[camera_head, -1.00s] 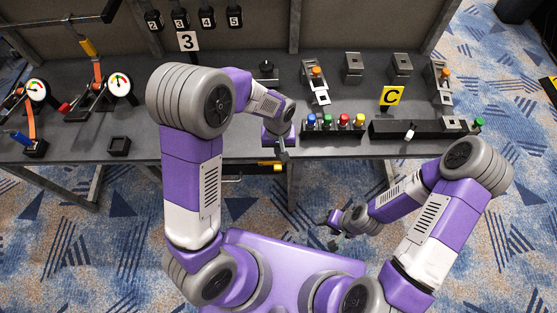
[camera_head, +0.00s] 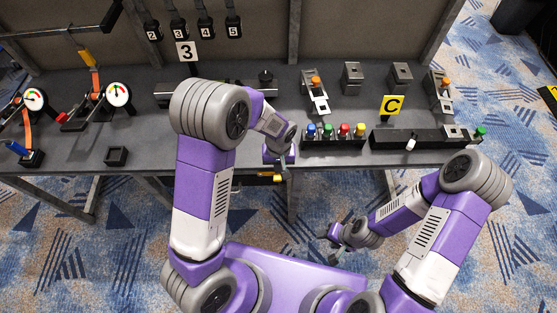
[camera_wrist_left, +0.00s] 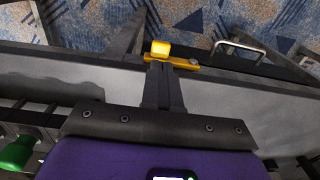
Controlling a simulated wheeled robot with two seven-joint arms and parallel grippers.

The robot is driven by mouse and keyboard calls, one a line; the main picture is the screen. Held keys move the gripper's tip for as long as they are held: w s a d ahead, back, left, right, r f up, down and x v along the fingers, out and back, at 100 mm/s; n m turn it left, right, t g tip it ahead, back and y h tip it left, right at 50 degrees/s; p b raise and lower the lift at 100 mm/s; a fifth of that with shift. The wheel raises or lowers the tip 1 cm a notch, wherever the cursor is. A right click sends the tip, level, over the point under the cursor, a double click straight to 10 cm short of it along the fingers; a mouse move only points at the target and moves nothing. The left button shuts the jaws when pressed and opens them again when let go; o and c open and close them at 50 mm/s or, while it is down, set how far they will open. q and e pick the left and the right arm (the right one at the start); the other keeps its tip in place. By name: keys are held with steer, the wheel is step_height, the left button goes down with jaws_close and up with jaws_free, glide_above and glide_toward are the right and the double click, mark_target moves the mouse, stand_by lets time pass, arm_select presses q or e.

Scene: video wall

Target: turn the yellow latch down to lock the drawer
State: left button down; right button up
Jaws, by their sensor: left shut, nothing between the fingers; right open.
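The yellow latch (camera_head: 266,178) is at the front edge of the workbench. In the left wrist view the latch (camera_wrist_left: 178,57) is an orange-yellow bar lying about level across the picture, with a bright yellow block at its left end. My left gripper (camera_head: 282,173) is right at the latch. In the left wrist view its shut, empty fingers (camera_wrist_left: 161,70) reach the bar beside the block; I cannot tell whether they touch. The drawer front is mostly hidden; a metal handle (camera_wrist_left: 238,45) shows right of the latch. My right gripper (camera_head: 338,235) is open and empty, low in front of the bench.
The workbench (camera_head: 225,160) carries gauges (camera_head: 118,95), a row of coloured buttons (camera_head: 335,131), a black slider box (camera_head: 425,140) and a yellow "C" sign (camera_head: 393,105). A green knob (camera_wrist_left: 17,152) shows in the left wrist view. Floor before the bench is clear.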

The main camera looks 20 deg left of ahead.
mark_target(280, 178)
arm_select(q)
step_height(280, 178, down, 6)
steer(key=shift+r+b, duration=0.1)
steer(key=shift+b, duration=0.55)
steer(key=f+y, duration=0.1)
steer(key=d+f+y, duration=0.1)
steer(key=shift+w+g+y+b, duration=0.1)
steer(key=shift+g+y+b, duration=0.3)
steer(key=shift+f+b, duration=0.3)
steer(key=shift+f, duration=0.15)
steer(key=shift+r, duration=0.15)
steer(key=shift+r+p, duration=0.65)
steer(key=shift+r, duration=0.1)
